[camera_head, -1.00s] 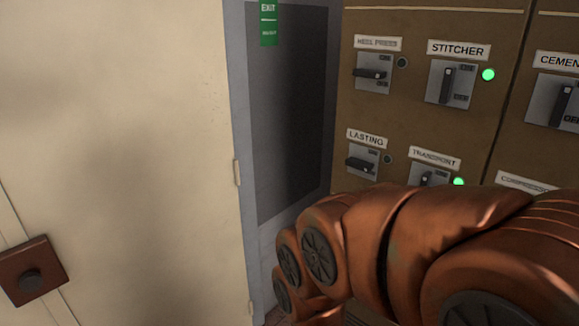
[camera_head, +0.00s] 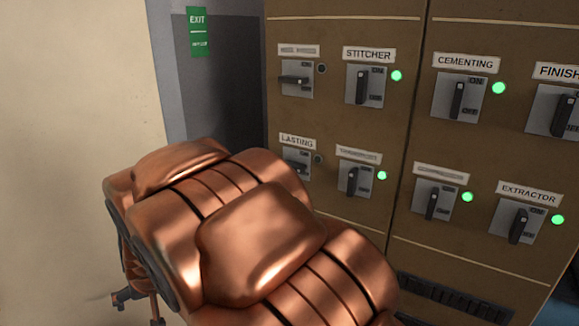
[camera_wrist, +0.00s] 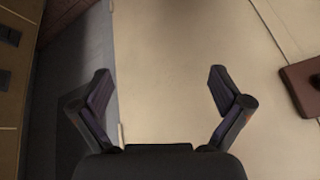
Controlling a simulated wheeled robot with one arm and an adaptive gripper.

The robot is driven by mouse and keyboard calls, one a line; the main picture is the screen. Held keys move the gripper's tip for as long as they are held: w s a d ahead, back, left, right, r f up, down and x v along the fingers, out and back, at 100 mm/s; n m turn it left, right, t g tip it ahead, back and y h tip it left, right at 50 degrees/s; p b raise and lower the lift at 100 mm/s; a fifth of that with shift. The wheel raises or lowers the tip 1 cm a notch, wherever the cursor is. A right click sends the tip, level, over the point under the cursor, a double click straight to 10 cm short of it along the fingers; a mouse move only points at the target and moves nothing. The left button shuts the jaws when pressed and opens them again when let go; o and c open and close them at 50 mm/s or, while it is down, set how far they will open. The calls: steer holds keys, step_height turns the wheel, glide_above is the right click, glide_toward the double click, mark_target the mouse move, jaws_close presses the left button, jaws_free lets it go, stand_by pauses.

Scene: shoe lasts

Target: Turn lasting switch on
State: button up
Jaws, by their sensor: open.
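The lasting switch (camera_head: 296,161) is on the brown cabinet in the head view, under a "LASTING" label. Its dark handle lies sideways, and the small lamp (camera_head: 319,159) beside it is dark. My copper arm covers the area just below and left of it. My gripper (camera_wrist: 160,92) is open and empty in the wrist view, its two fingers wide apart in front of a pale wall surface. In the head view a part of the gripper shows low at the left, apart from the switch, mostly hidden by my arm.
The stitcher switch (camera_head: 364,86), cementing switch (camera_head: 458,98) and extractor switch (camera_head: 518,222) have lit green lamps and upright handles. The heel press switch (camera_head: 295,79) has a sideways handle and a dark lamp. A green exit sign (camera_head: 198,32) hangs left. A red-brown box (camera_wrist: 303,88) is at the wrist view's right.

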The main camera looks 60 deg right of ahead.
steer(key=w+d+r+m+t+h, duration=0.15)
steer(key=w+d+m+h, duration=0.35)
steer(key=d, duration=0.7)
steer(key=w+d+m+t+h, duration=0.15)
steer(key=w+d+h, duration=0.25)
steer(key=w+d, duration=0.55)
steer(key=m+g+h+p, duration=0.2)
steer(key=m+g+h, duration=0.5)
steer(key=h, duration=0.6)
glide_toward(291, 165)
steer(key=d+r+g, duration=0.1)
steer(key=d, duration=0.3)
steer(key=shift+n, duration=0.35)
steer(key=shift+w+p+x, duration=0.2)
steer(key=shift+p+x, duration=0.4)
steer(key=shift+x, duration=0.85)
steer(key=shift+w+p+x, duration=0.2)
steer(key=shift+p+x, duration=0.4)
steer(key=shift+x, duration=0.8)
